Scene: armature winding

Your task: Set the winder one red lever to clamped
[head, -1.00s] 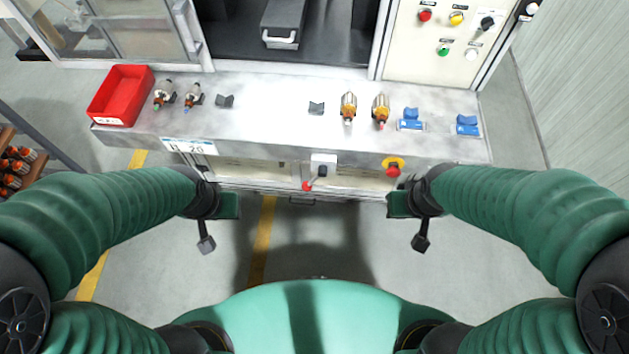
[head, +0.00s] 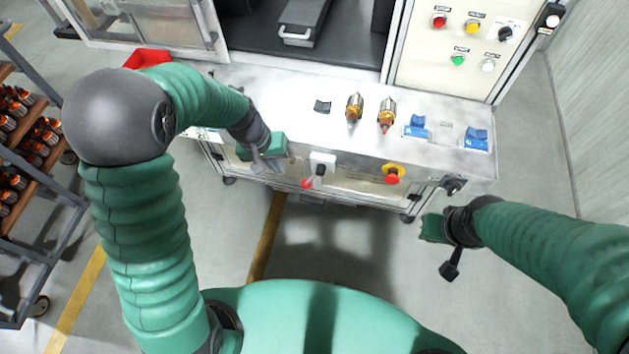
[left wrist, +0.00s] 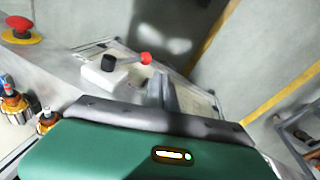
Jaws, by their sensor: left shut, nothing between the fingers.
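The red lever (head: 307,183) sits on a white block (head: 322,160) on the bench's front face. Its red knob points down and to the left of its dark pivot. The lever also shows in the left wrist view (left wrist: 146,58), beyond the fingers. My left gripper (head: 264,163) is shut and empty, a short way left of the lever and apart from it. Its grey fingers show in the left wrist view (left wrist: 162,90). My right gripper (head: 432,229) hangs in front of the bench's right end, away from the lever; its fingers are not clear.
A red emergency button (head: 393,175) on a yellow base is right of the lever. Two armatures (head: 354,107), a dark V-block (head: 322,106) and blue holders (head: 476,138) stand on the bench top. A red bin (head: 147,58) is partly hidden by my left arm. A rack (head: 35,190) stands left.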

